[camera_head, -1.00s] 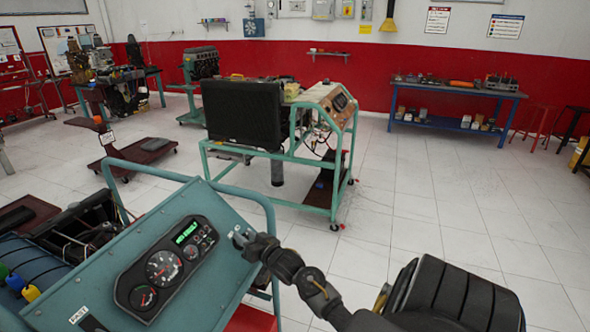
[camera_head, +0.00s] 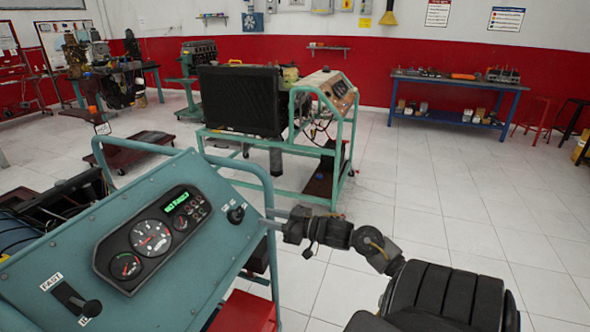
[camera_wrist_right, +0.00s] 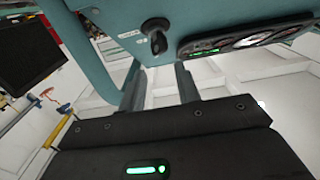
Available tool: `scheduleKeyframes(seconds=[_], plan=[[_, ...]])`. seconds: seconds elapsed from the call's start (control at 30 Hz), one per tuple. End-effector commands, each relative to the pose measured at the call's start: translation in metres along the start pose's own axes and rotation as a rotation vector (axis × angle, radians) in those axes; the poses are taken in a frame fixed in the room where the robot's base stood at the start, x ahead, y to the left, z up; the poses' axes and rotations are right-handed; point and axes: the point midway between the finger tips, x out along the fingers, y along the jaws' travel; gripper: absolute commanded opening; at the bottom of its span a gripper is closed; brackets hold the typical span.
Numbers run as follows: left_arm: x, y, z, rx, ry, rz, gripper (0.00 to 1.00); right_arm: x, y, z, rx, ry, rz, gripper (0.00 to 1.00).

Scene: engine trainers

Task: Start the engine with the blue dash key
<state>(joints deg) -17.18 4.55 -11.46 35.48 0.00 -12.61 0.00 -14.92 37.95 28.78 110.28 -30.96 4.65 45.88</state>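The blue-teal dash panel (camera_head: 215,253) stands at front left, with a black gauge cluster (camera_head: 128,248) and a lit green display (camera_head: 176,202), its text too small to read surely. A dark key switch (camera_head: 236,214) sits at the panel's upper right, beside small white marks; the key itself looks black. It also shows in the right wrist view (camera_wrist_right: 155,30), just beyond the fingers. My right gripper (camera_head: 272,218) is right of the key, apart from it. In the right wrist view, its two fingers (camera_wrist_right: 160,86) are spread with nothing between them. My left gripper is not in view.
A black lever (camera_head: 80,300) with a FAST label sits at the panel's lower left. The teal tube frame (camera_head: 262,170) runs around the panel beside my right gripper. Another engine stand (camera_head: 300,150) is behind. White floor (camera_head: 450,210) is open to the right.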

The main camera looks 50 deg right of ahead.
Motion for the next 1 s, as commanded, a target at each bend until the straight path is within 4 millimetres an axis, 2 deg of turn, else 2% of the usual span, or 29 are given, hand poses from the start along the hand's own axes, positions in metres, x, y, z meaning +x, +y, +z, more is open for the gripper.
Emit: scheduleKeyframes(seconds=[0.03,0.5,1.0], plan=[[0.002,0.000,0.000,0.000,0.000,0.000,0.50,-0.011,-0.001,0.002,-0.002,-0.005,0.000,0.33],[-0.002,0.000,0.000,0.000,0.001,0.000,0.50,-0.014,0.022,0.100,0.076,-0.127,0.132,0.33],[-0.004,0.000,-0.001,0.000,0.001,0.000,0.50,-0.032,0.019,0.205,0.129,-0.285,0.233,0.33]])
